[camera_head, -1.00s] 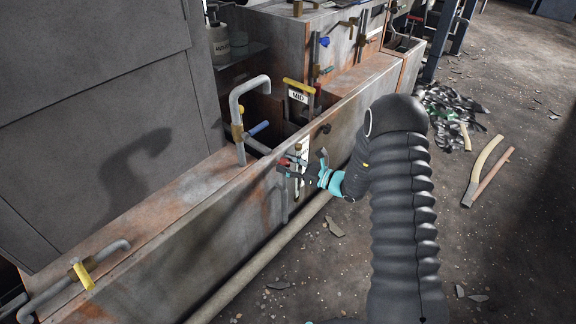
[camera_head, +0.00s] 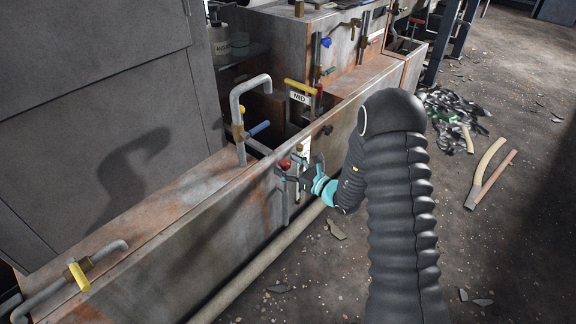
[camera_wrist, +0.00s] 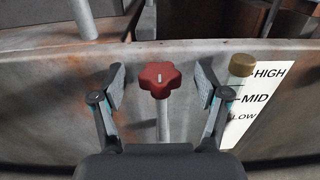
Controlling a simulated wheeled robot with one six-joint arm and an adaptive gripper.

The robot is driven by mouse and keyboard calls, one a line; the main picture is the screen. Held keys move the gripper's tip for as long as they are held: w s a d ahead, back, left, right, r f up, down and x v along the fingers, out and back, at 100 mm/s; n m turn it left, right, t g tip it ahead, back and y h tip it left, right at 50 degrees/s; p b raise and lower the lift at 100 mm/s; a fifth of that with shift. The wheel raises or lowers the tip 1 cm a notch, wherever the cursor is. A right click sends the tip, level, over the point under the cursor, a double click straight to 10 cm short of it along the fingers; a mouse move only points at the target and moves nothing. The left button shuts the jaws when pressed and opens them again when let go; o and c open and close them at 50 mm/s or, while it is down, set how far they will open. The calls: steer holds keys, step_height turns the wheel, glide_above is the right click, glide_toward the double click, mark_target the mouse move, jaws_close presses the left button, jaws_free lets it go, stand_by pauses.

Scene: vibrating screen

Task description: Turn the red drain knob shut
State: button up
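The red drain knob (camera_wrist: 160,79) is a lobed handwheel on a grey stem against the outer tank wall. In the wrist view it lies between the two fingers of my gripper (camera_wrist: 159,88), with a gap on each side. The fingers are open and do not touch it.
A level plate marked HIGH, MID and LOW (camera_wrist: 262,90) with a brass cap (camera_wrist: 242,64) stands just right of the knob. The tank rim (camera_head: 170,220) runs along above. A bent grey pipe (camera_head: 237,120) rises behind. A long pipe (camera_head: 262,258) runs low along the wall.

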steer(key=v, duration=1.2)
stand_by(0.4)
